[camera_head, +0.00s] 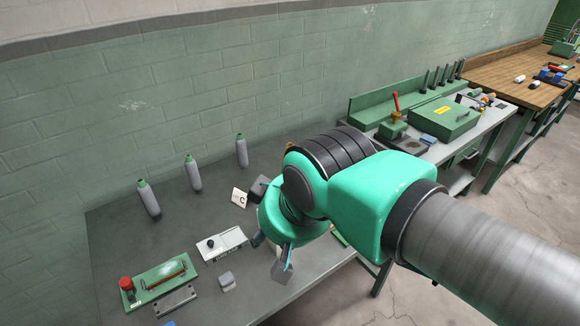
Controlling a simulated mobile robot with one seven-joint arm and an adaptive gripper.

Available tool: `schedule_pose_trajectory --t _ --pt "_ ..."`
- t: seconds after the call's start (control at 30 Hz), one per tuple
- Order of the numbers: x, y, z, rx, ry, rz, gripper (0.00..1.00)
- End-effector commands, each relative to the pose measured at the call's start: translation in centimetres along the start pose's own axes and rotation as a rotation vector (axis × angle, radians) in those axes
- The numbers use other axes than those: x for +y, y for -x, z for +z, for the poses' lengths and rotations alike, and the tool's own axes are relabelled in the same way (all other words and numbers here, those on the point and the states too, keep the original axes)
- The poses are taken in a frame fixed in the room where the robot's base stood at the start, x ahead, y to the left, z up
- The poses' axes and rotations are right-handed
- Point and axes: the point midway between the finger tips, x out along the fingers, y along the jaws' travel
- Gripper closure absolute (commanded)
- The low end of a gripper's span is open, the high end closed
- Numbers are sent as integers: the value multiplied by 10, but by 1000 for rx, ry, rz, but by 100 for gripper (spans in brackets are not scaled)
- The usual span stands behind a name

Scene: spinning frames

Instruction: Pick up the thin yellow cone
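I see no thin yellow cone in the head view; my arm hides part of the bench. My gripper (270,230) is over the right part of the dark grey bench top (185,222), largely hidden behind my green wrist. Two dark finger parts show apart on either side of the wrist, so it looks open. I see nothing held between them, though the space there is partly covered.
Three grey bobbins with green tops (149,198) stand along the wall. A white card marked C (239,197), a white device (222,244), a green board (160,284) and a small grey block (226,279) lie on the bench. Further benches stand right.

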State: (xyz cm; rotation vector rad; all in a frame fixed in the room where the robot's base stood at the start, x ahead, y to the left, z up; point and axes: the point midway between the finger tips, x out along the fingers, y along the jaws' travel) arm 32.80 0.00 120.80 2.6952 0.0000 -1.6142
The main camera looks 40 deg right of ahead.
Motion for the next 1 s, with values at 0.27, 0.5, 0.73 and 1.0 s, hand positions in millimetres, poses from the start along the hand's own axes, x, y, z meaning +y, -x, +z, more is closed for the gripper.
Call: schedule_pose_trajectory --t 0.27,0.5,0.73,1.0 --pt "0 0 0 0 0 0 44" --pt "0 0 0 0 0 0 38" --pt "1 2 -6 -4 -1 2 38" --pt "12 10 -47 -40 -4 15 38"
